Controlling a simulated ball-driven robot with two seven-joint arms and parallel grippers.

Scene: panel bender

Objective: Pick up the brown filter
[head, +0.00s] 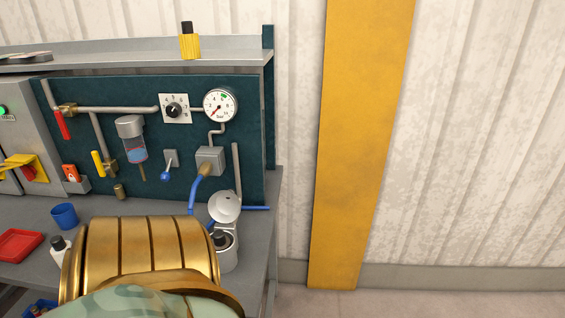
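A small brown cylinder (119,191), which looks like the brown filter, stands upright on the grey workbench at the foot of the dark panel, below the yellow-handled valve. It is small in the head view, so its detail is hard to make out. Nothing touches it that I can see. Neither of my grippers shows in the head view. A large gold banded body with a camouflage-patterned part fills the lower left foreground and hides part of the bench.
The workbench (170,205) carries a blue cup (64,216), a red tray (18,245), a white bottle (60,250) and a pale canister (226,252) with its lid raised. The dark panel (85,135) holds pipes and a gauge (221,105). A yellow post (362,140) stands right.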

